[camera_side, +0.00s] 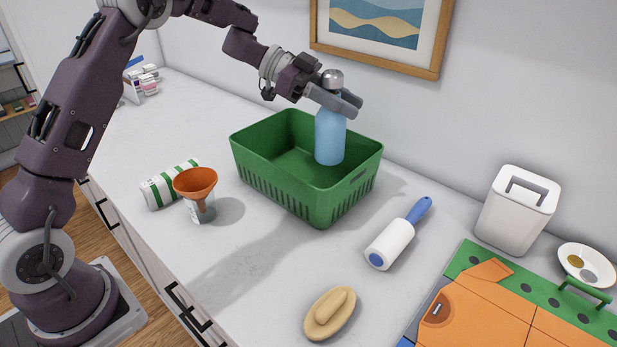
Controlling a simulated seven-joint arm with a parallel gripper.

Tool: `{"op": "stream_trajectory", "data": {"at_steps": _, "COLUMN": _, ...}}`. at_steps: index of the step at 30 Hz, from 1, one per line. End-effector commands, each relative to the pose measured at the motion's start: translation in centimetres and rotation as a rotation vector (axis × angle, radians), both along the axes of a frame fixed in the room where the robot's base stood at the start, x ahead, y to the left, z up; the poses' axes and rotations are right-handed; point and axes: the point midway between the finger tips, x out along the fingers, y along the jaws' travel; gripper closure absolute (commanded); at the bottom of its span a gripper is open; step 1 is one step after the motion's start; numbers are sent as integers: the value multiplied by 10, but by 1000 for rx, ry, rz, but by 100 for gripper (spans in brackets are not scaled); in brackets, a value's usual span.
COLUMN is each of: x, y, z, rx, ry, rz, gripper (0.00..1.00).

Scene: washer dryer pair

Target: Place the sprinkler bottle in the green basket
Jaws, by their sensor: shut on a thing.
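The sprinkler bottle (330,137) is light blue with a grey metallic cap. It is upright, with its lower part inside the outline of the green basket (313,205). My gripper (345,100) is shut on the bottle's upper part, just below the cap. The basket is an open rectangular bin with slotted sides, standing on the white counter. I cannot tell whether the bottle's base touches the basket floor. No other thing shows in the basket.
A framed picture (380,30) hangs behind.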

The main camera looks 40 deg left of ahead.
Motion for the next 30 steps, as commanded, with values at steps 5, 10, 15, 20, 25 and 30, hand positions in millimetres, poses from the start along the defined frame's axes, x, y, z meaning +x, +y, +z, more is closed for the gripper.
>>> {"op": "stream_trajectory", "data": {"at_steps": 5, "x": 0, "y": 1, "z": -44, "rx": -2, "ry": 7, "rz": 2, "gripper": 100}}
{"op": "stream_trajectory", "data": {"at_steps": 10, "x": 0, "y": 0, "z": -67, "rx": -1, "ry": 3, "rz": 1, "gripper": 100}}
{"op": "stream_trajectory", "data": {"at_steps": 15, "x": -1, "y": 1, "z": -96, "rx": -1, "ry": 3, "rz": 1, "gripper": 100}}
{"op": "stream_trajectory", "data": {"at_steps": 20, "x": 0, "y": 1, "z": -98, "rx": 0, "ry": 0, "rz": 1, "gripper": 100}}
{"op": "stream_trajectory", "data": {"at_steps": 25, "x": 0, "y": 0, "z": -101, "rx": 0, "ry": 1, "rz": 0, "gripper": 100}}
{"op": "stream_trajectory", "data": {"at_steps": 30, "x": 0, "y": 0, "z": -101, "rx": 1, "ry": 0, "rz": 1, "gripper": 49}}
